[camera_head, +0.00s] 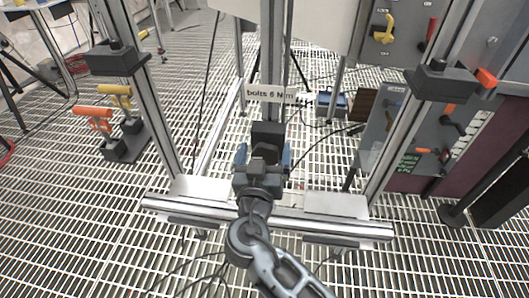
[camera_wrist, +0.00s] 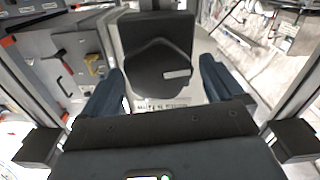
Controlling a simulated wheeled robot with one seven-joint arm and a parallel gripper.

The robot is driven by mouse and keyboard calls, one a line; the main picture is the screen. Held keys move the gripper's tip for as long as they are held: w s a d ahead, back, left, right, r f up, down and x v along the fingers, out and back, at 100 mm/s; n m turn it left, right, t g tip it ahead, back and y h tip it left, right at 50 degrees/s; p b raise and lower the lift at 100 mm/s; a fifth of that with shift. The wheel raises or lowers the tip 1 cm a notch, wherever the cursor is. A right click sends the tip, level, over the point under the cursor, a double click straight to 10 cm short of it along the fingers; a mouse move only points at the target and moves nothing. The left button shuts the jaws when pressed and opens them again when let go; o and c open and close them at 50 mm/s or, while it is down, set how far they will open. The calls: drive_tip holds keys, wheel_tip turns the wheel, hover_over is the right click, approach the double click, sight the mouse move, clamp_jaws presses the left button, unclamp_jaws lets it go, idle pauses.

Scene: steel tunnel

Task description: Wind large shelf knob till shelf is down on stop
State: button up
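The large knob (camera_wrist: 158,70) is black with a pale mark on its face, and sits between my fingers in the wrist view. In the head view, a dark block (camera_head: 267,134) shows at the same place, just beyond my gripper (camera_head: 262,160). My gripper (camera_wrist: 162,88) has its blue fingers spread, one on each side of the knob, with a narrow gap visible at each side. I cannot tell how deep the fingers reach. A metal crossbar (camera_head: 160,203) with pale plates (camera_head: 337,205) runs behind my arm; which part is the shelf or its stop is unclear.
Metal uprights carry black blocks at left (camera_head: 115,58) and right (camera_head: 440,82). A label (camera_head: 272,94) reads "bolts 6 Nm". Orange and yellow handles (camera_head: 93,113) stand at left. A grey panel with levers (camera_head: 390,32) is at upper right. The floor is open grating.

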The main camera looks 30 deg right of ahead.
drive_tip(key=c, duration=0.9)
drive_tip(key=shift+n, duration=0.3)
